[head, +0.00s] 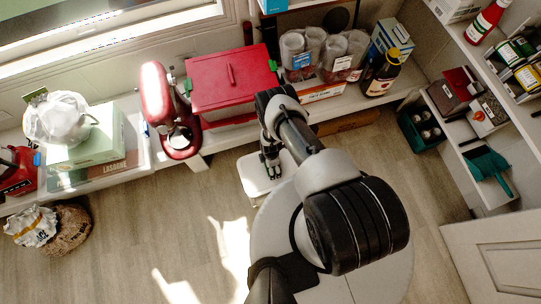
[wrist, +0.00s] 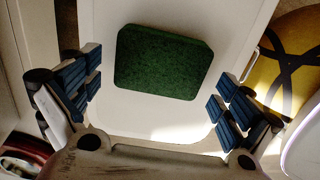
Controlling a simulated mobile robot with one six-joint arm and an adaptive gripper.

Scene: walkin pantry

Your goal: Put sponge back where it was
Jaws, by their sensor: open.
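The green sponge (wrist: 163,62) lies flat on a white surface in the wrist view, slightly tilted in the picture. My gripper (wrist: 155,95) is open, with blue-padded fingers to the left and right of the sponge and apart from it. In the head view my gripper (head: 271,168) is over a small white stool or step (head: 262,188) on the floor in front of the shelf. The sponge cannot be made out in the head view, where my gripper and arm cover that spot.
A red lidded box (head: 232,78) and a red stand mixer (head: 170,110) stand on the low shelf behind. Plastic-wrapped cups (head: 318,50) and a dark bottle (head: 380,75) are to the right. A yellow object with dark bands (wrist: 290,65) is at the wrist view's right.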

